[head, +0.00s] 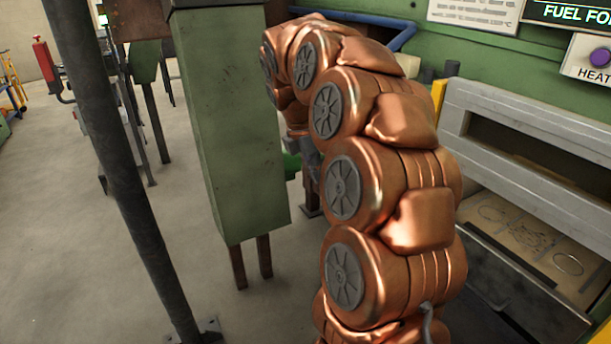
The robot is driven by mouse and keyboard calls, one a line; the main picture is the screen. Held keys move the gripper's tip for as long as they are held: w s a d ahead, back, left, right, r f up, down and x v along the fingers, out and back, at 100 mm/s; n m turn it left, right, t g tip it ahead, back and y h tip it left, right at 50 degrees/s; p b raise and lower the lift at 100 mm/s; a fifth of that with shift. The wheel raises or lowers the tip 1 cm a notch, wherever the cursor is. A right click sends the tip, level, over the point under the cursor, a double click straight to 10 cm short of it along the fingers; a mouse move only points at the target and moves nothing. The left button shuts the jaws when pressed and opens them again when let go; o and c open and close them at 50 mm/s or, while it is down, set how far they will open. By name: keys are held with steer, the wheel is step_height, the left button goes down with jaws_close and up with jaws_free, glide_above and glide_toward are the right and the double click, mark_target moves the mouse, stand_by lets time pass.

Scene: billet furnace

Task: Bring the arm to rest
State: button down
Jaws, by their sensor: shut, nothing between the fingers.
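My copper-coloured arm fills the middle of the head view. It rises from the bottom edge, bends over at the top and folds down on its far side. Below its far end a small dark grey part shows, which looks like my gripper (306,152). It is shut and empty, and mostly hidden behind the nearer arm links. I cannot make out its fingertips. It hangs just right of a green box-shaped post.
The green post (235,130) stands close left of my arm. A dark pole (125,180) rises further left. A furnace front with a grey frame (545,125) and a drawing-marked plate (535,240) is close on the right. Open floor (60,240) lies at left.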

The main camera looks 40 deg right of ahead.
steer(key=shift+a+r, duration=0.1)
steer(key=s+a+f+m+y, duration=0.1)
steer(key=s+a+f+m, duration=0.15)
steer(key=s+a, duration=0.35)
steer(key=s+a+f+m, duration=0.1)
steer(key=s+a+m, duration=0.3)
steer(key=a, duration=0.5)
steer(key=s+a+f+m, duration=0.2)
steer(key=s+a+m, duration=0.1)
steer(key=s, duration=0.2)
steer(key=s+a+f+m+g+y, duration=0.1)
steer(key=s+a+f+m, duration=0.2)
steer(key=s, duration=0.3)
steer(key=s+a+f+m+y, duration=0.1)
steer(key=s+a+f+m, duration=0.1)
steer(key=s, duration=0.4)
steer(key=shift+s+a+f+m, duration=0.15)
steer(key=shift+a+f+m, duration=0.1)
steer(key=shift+a+m, duration=0.55)
steer(key=shift+d, duration=0.2)
